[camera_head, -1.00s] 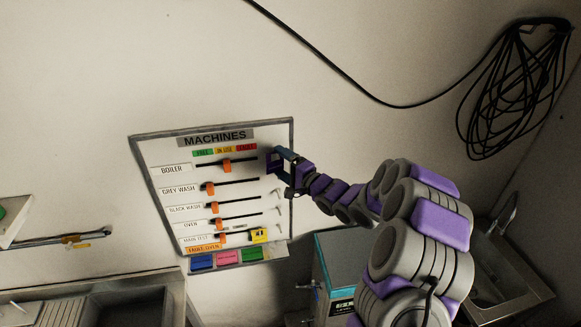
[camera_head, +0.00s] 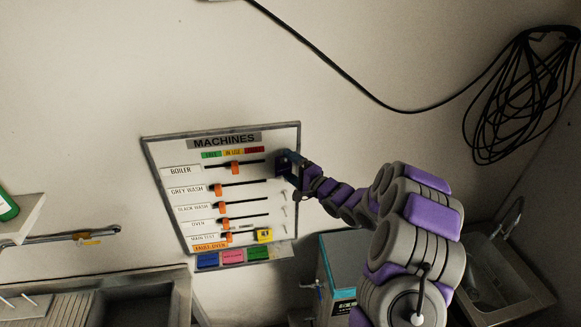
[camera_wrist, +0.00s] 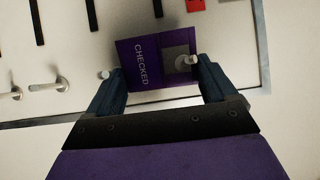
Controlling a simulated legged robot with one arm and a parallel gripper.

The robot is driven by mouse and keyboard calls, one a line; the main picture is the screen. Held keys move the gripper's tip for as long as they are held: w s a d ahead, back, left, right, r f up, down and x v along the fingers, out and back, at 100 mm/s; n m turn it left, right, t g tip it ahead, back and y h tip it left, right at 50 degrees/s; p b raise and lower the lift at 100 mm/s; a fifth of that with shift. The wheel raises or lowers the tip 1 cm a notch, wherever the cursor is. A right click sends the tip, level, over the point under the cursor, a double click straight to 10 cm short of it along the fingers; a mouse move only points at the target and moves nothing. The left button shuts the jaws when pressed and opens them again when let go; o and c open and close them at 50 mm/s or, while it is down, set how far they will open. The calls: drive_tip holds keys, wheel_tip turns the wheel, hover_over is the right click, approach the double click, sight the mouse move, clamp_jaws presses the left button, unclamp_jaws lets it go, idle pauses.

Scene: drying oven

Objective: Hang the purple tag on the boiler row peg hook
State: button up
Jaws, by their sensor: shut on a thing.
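The purple tag (camera_wrist: 145,63), lettered CHECKED, is between the fingers of my gripper (camera_wrist: 149,72) in the wrist view. My gripper is shut on it. The tag has a grey opening at its right end, with a pale round shape in it; I cannot tell whether this is a peg through the opening. In the head view my gripper (camera_head: 286,163) is at the right end of the boiler row, close to the machines board (camera_head: 258,222). The boiler label (camera_head: 181,171) is at the row's left. The boiler peg hook is hidden behind my gripper there.
Lower rows have pale peg hooks (camera_head: 283,197), also in the wrist view (camera_wrist: 50,83). A yellow tag (camera_head: 264,235) hangs low on the board. Blue, pink and green tags (camera_head: 232,257) sit below it. A teal-sided box (camera_head: 338,268) and a sink (camera_head: 510,260) stand lower right.

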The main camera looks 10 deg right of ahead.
drive_tip(key=shift+d, duration=0.15)
drive_tip(key=shift+d, duration=0.15)
drive_tip(key=o, duration=1.1)
drive_tip(key=shift+d, duration=0.2)
drive_tip(key=shift+a, duration=0.15)
drive_tip(key=shift+s, duration=0.1)
